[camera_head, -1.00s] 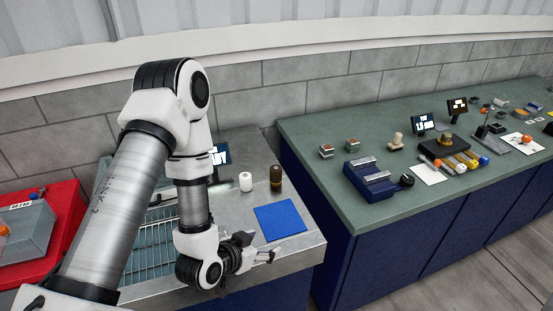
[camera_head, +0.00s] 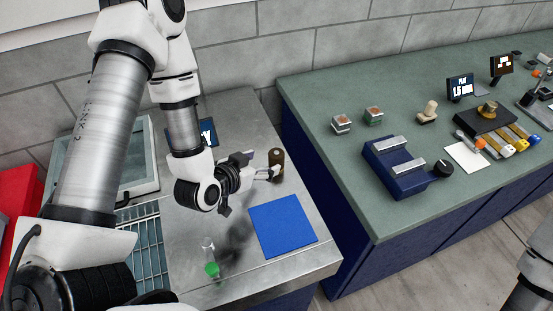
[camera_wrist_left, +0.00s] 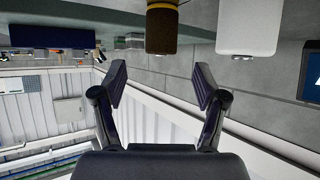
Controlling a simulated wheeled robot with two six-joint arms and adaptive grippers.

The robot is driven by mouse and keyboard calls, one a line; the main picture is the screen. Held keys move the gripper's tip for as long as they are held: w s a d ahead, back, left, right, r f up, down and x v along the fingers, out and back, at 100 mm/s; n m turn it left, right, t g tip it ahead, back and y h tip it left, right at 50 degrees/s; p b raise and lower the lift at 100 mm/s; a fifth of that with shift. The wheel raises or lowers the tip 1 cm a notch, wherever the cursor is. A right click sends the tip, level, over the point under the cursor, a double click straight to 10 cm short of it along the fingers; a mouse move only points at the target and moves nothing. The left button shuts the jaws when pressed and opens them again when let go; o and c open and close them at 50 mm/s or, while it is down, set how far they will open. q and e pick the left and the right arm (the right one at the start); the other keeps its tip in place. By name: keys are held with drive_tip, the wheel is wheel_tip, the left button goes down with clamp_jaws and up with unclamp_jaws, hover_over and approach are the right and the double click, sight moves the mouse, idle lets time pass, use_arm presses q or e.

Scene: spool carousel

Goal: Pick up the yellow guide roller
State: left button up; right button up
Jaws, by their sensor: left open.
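Small yellow pieces (camera_head: 505,151) lie beside white and orange ones in front of a black block on the green bench, far right in the head view. They are small, and I cannot tell which one is the guide roller. My left gripper (camera_head: 273,172) is open and empty over the metal table, far from them. Its fingertips are close to a dark brown bottle (camera_head: 277,157); I cannot tell if they touch. In the left wrist view the open jaws (camera_wrist_left: 160,88) show the brown bottle (camera_wrist_left: 162,30) and a white bottle (camera_wrist_left: 248,25) beyond them.
A blue device (camera_head: 400,168) stands on the green bench (camera_head: 345,185). A gap separates the two tables. Part of my right arm shows at lower right.

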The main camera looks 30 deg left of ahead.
sight(272, 159)
use_arm(q)
drive_tip(key=shift+f+b, duration=0.45)
drive_tip(key=shift+f, duration=0.15)
drive_tip(key=shift+b+x, duration=0.95)
drive_tip(key=shift+x, duration=0.25)
drive_tip(key=p+x, duration=0.1)
drive_tip(key=x, duration=0.1)
drive_tip(key=p+x, duration=0.1)
drive_tip(key=x, duration=0.2)
drive_tip(key=shift+w+r, duration=0.15)
drive_tip(key=shift+r, duration=0.25)
drive_tip(key=shift+w+f, duration=0.15)
drive_tip(key=shift+f, duration=0.05)
clamp_jaws()
